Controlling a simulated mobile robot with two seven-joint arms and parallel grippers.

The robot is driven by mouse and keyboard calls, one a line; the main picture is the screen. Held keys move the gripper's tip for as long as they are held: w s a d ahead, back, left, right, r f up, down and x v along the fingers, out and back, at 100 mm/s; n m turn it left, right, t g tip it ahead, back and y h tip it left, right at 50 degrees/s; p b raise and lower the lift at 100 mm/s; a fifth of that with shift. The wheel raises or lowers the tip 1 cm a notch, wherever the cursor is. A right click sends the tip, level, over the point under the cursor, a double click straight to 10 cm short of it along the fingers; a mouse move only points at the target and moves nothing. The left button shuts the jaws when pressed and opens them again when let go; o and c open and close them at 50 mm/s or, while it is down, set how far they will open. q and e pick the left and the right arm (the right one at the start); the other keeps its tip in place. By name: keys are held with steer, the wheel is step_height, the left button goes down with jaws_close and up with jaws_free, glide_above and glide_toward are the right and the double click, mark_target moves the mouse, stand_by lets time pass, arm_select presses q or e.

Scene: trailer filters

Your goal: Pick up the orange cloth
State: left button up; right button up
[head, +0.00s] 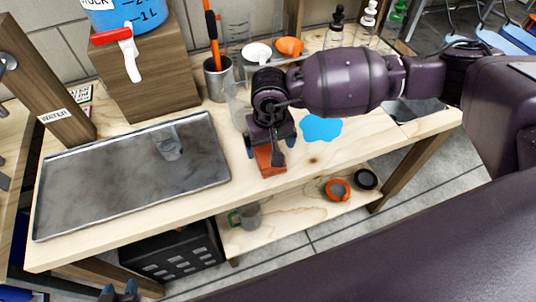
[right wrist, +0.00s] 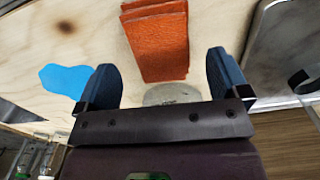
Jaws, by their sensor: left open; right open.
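The orange cloth (head: 268,163) lies folded flat near the front edge of the wooden bench, partly hidden by my right gripper in the head view. In the right wrist view the cloth (right wrist: 158,45) shows as a stacked orange rectangle, beyond and between the fingers. My right gripper (right wrist: 160,82) is open and empty above the bench, with its blue fingertips either side of the cloth's near end. In the head view the right gripper (head: 270,150) points down over the cloth. My left gripper (head: 120,291) is open at the bottom left, away from the cloth.
A flat blue patch (head: 322,128) lies right of the cloth. A metal tray (head: 90,190) fills the bench's left. A metal cup (head: 218,78) with orange-handled tools, glassware and bottles stand behind. A lower shelf (head: 290,215) holds a mug and rings.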

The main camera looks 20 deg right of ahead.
mark_target(269, 155)
step_height(269, 155, down, 5)
steer(key=shift+s+a+r, duration=0.1)
steer(key=shift+r, duration=0.1)
steer(key=c, duration=1)
steer(key=shift+r, duration=0.1)
step_height(269, 155, up, 20)
steer(key=p, duration=0.1)
